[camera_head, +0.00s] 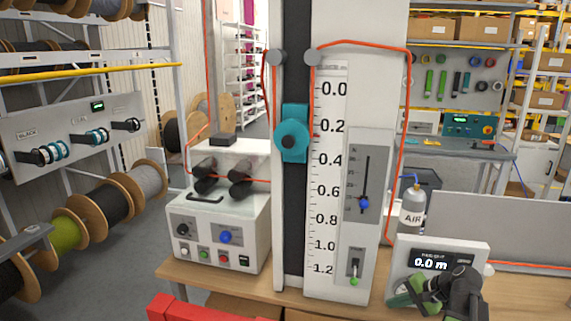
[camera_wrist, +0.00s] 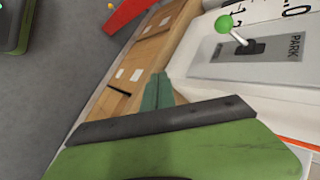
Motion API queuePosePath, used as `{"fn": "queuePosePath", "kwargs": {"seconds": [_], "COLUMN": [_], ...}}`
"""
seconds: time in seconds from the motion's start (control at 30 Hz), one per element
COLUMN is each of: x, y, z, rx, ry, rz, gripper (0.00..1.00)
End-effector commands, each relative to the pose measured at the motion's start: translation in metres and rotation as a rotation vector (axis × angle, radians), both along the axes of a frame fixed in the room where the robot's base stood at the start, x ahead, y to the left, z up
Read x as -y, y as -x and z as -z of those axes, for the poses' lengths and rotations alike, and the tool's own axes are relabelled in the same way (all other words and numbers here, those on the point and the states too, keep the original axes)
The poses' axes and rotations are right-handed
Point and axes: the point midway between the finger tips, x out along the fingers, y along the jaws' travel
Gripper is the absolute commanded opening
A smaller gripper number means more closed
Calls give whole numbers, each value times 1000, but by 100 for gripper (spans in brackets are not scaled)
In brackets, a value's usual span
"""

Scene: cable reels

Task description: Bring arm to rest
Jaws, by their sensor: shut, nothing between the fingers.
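My gripper (camera_head: 408,294) is at the lower right of the head view, in front of the white payout display (camera_head: 441,262), which reads 0.0 m. It is shut and empty. In the wrist view its green fingers and narrow tip (camera_wrist: 157,92) point toward the bench front, apart from the panel. The PARK lever (camera_head: 355,268), with a green knob, is on the tall scale column to the left of my gripper. It also shows at the top right of the wrist view (camera_wrist: 226,25). My arm's dark links partly hide the display's lower part.
A machine box (camera_head: 220,230) with buttons and rollers stands left on the wooden bench (camera_head: 190,275). An AIR bottle (camera_head: 412,212) stands behind the display. An orange cable (camera_head: 405,150) runs over the column. Cable reels (camera_head: 105,205) fill the left rack. Cardboard boxes (camera_wrist: 125,85) sit below the bench.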

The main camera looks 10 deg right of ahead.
Motion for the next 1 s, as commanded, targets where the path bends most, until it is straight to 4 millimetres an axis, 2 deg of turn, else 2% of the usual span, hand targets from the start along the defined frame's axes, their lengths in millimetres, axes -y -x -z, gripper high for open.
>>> {"fn": "queuePosePath", "kwargs": {"seconds": [0.03, 0.1, 0.2, 0.3, 0.4, 0.5, 0.57, 1.0], "x": [-44, -94, -157, -208, -242, -260, -265, -266], "y": [-4, -5, 2, 13, 23, 29, 31, 31], "z": [11, 27, 44, 55, 60, 61, 61, 61], "rx": [-40, -95, -161, -209, -237, -253, -258, -260], "ry": [65, 171, 328, 480, 603, 681, 706, 718], "rz": [-111, -264, -482, -679, -824, -912, -938, -947], "gripper": [0, 0, 0, 0, 0, 0, 0, 0]}}
